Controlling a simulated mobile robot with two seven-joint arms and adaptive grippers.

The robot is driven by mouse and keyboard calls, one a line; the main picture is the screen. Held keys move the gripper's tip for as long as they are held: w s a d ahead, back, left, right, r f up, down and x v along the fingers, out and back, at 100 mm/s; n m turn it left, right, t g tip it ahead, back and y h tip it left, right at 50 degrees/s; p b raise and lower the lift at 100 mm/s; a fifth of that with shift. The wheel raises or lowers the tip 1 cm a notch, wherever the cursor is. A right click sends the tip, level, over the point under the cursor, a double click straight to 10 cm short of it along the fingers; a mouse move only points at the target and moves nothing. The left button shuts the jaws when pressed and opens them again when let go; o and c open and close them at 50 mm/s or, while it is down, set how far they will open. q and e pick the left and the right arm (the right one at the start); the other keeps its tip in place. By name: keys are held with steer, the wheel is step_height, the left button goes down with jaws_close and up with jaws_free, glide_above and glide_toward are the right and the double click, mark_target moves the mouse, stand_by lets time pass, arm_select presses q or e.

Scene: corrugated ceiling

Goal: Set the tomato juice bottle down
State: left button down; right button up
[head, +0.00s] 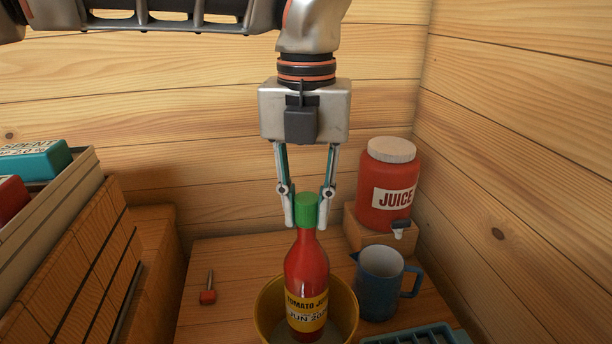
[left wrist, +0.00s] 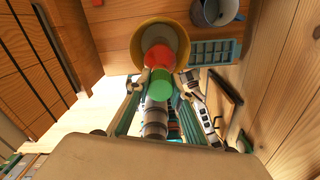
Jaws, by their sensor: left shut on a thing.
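The tomato juice bottle (head: 306,275) is red with a green cap and a yellow label, and it stands upright. My left gripper (head: 306,222) comes from above and is shut on the bottle at its green cap. In the head view the bottle's lower part shows in front of the inside of a yellow bowl (head: 263,318); I cannot tell whether its base touches the bowl. In the left wrist view the bottle (left wrist: 158,58) is seen from the cap end, over the yellow bowl (left wrist: 137,45).
A blue pitcher (head: 380,285) stands right of the bowl, with a red juice dispenser (head: 385,190) on a wooden block behind it. A teal tray (head: 415,335) lies at the front right. A small red-tipped tool (head: 208,296) lies left. Wooden walls close the back and right.

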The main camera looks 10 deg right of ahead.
mark_target(306, 260)
arm_select(q)
steer(key=shift+f+b, duration=0.35)
steer(key=shift+f, duration=4.75)
steer(key=c, duration=1.8)
jaws_free()
steer(key=shift+f, duration=0.1)
step_height(306, 260, up, 12)
steer(key=shift+r+p, duration=0.15)
steer(key=shift+p, duration=0.35)
